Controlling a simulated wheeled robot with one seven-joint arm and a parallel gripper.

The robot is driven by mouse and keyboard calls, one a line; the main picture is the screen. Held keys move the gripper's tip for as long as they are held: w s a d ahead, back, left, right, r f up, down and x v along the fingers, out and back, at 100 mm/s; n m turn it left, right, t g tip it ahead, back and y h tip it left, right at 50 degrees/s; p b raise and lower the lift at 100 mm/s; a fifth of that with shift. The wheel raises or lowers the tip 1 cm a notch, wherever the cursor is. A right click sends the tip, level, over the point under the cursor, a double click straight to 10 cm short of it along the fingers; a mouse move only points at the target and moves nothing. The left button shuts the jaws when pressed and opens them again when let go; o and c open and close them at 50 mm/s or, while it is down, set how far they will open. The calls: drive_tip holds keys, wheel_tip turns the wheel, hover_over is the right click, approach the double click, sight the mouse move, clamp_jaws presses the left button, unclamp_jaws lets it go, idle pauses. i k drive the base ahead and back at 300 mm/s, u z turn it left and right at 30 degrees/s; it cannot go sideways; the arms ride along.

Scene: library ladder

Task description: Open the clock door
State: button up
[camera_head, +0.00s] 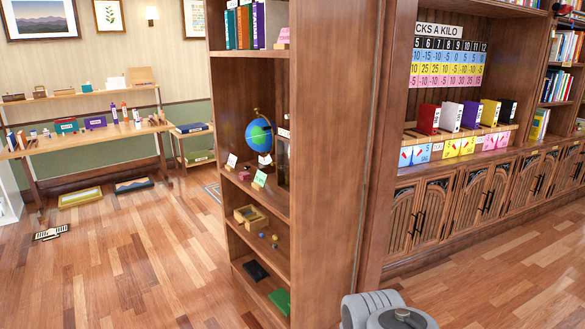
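I cannot make out a clock or a clock door for certain. A dark upright object (283,162) stands at the right end of the bookcase's middle shelf, beside the globe (258,136). It is small and partly hidden by the bookcase side, so I cannot tell whether it is a clock. My gripper is not in view; only a grey rounded part of my own body shows at the bottom edge, right of centre.
A tall wooden bookcase (334,150) stands in the middle. Low cabinets (480,195) with slatted doors line the right wall. A long wooden table (95,138) with small items stands at the left. The wooden floor (150,255) between table and bookcase is mostly clear.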

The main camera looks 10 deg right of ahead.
sight(277, 137)
drive_tip(key=i, duration=0.3)
drive_tip(key=u, duration=0.75)
drive_tip(key=i, duration=2.1)
drive_tip(key=u, duration=0.5)
drive_tip(key=i, duration=0.55)
drive_tip(key=u, duration=0.05)
